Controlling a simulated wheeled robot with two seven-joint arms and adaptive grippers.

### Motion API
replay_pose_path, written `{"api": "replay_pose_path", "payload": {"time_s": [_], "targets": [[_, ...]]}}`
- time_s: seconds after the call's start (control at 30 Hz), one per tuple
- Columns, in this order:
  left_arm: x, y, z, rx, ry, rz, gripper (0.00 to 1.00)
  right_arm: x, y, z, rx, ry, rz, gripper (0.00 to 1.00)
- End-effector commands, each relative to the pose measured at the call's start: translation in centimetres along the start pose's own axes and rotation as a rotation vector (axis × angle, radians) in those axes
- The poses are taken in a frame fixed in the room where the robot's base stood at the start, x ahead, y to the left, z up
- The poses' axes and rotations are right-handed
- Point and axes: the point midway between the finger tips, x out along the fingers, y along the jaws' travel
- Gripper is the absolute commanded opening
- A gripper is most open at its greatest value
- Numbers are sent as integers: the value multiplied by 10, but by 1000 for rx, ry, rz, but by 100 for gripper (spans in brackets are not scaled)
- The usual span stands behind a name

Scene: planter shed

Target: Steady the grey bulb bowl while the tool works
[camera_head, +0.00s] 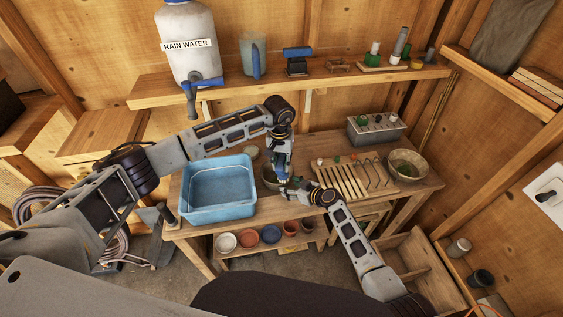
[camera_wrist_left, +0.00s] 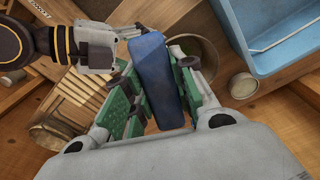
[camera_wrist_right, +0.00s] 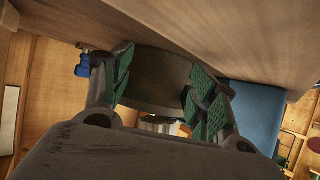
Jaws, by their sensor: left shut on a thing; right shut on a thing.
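The grey bulb bowl (camera_head: 269,178) stands on the workbench, right of the blue basin, partly hidden by my grippers. My right gripper (camera_head: 286,188) is shut on the bowl at its front right. In the right wrist view, the bowl's grey wall (camera_wrist_right: 155,80) lies between the green pads. My left gripper (camera_head: 282,175) is above the bowl, pointing down, shut on a tool with a blue handle (camera_wrist_left: 158,82). The bowl's rim (camera_wrist_left: 207,50) shows beyond the handle in the left wrist view. The tool's working end and the bowl's inside are mostly hidden.
The blue basin (camera_head: 217,190) stands close on the left. A slatted wooden rack (camera_head: 340,181), a round basket (camera_head: 408,164) and a grey box (camera_head: 376,129) stand to the right. The rain water tank (camera_head: 187,45) overhangs from the shelf. Several pots sit under the bench.

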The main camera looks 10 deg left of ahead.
Motion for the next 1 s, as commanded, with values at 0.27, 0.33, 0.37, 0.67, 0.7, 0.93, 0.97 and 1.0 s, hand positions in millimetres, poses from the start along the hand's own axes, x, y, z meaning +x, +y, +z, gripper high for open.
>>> {"api": "replay_pose_path", "payload": {"time_s": [0.27,0.33,0.37,0.67,0.7,0.93,0.97,1.0], "targets": [[0,0,0,0,1,0,0,0,0,0,0,0,0,16],[0,0,0,0,0,0,0,0,0,0,0,0,0,7],[0,0,0,0,0,0,0,0,0,0,0,0,0,4],[0,0,0,0,1,0,0,0,0,0,0,0,0,9],[0,0,0,0,1,0,0,0,0,0,0,0,0,14],[0,0,0,0,1,0,0,0,0,0,0,0,0,43],[0,0,0,0,0,0,0,0,0,0,0,0,0,47],[0,0,0,0,1,0,0,0,0,0,0,0,0,52]]}}
